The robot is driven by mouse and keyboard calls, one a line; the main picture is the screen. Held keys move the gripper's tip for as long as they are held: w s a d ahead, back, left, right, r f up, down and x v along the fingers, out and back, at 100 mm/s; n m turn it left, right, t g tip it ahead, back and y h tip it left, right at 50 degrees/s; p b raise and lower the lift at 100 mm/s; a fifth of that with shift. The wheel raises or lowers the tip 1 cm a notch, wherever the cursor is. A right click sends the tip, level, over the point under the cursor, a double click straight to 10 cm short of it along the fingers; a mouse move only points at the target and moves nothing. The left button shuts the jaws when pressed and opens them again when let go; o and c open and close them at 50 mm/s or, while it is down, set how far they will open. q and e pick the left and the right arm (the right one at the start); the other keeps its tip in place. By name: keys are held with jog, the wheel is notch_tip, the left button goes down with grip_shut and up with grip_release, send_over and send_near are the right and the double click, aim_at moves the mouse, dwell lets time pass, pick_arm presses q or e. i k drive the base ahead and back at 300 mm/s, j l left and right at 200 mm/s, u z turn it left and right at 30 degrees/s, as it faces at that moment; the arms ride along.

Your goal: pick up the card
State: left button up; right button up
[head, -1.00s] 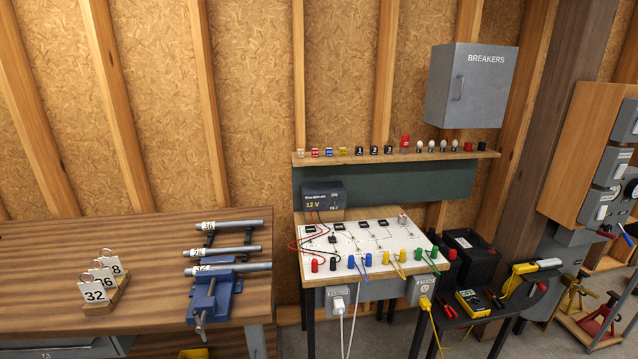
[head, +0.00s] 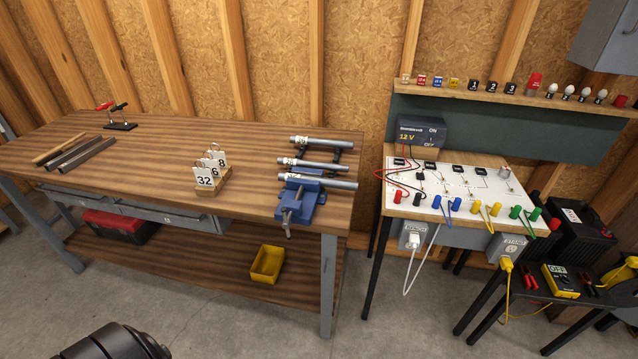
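Several white number cards with rings stand in a small wooden holder (head: 207,190) on the workbench. The front card reads 32 (head: 205,178). The cards behind it are partly hidden, and one shows an 8 (head: 221,160). Neither of my grippers is in view.
A yellow bin (head: 267,264) sits on the lower shelf. A circuit board table (head: 455,190) stands to the right. Bench space left of the holder is clear.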

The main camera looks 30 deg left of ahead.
aim_at(203, 177)
jog(key=u, duration=1.8)
